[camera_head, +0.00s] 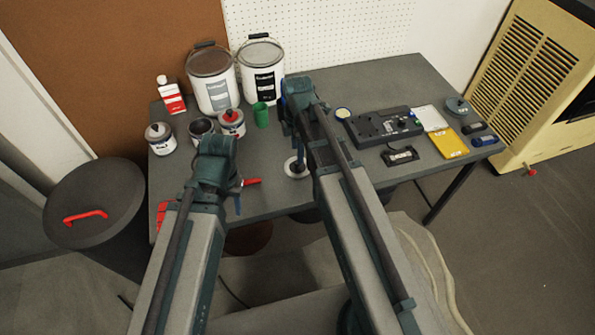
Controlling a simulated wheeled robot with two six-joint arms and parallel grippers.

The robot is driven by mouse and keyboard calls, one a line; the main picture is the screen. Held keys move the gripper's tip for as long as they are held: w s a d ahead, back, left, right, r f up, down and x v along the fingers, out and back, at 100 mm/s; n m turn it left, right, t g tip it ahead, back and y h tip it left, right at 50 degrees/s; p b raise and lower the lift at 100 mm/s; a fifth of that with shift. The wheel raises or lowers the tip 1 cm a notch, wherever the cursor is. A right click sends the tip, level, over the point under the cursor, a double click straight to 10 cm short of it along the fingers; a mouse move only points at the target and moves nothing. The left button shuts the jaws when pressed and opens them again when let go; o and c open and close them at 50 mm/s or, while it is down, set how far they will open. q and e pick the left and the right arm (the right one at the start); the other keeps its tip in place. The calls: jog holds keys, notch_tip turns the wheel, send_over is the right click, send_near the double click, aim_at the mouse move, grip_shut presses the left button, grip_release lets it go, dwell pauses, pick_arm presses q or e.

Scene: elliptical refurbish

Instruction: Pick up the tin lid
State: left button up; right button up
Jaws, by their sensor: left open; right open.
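A round pale disc with a darker middle, which looks like the tin lid (289,170), lies on the grey table near its front edge. My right gripper (298,163) points down over this disc, with its blue fingers covering part of it. I cannot tell whether they touch it. My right gripper is open. My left gripper (238,203) is open and hangs near the table's front edge, left of the disc. It appears empty.
Two large white buckets (213,94) stand at the back left, with small tins (160,138) and a green cup (261,115) before them. A red object (251,182) lies near my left gripper. A dark device (384,127) and a yellow item (449,143) lie at right.

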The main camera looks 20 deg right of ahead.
aim_at(298, 165)
notch_tip(298, 165, down, 5)
jog(key=b, duration=0.5)
jog(key=shift+f, duration=0.15)
grip_shut()
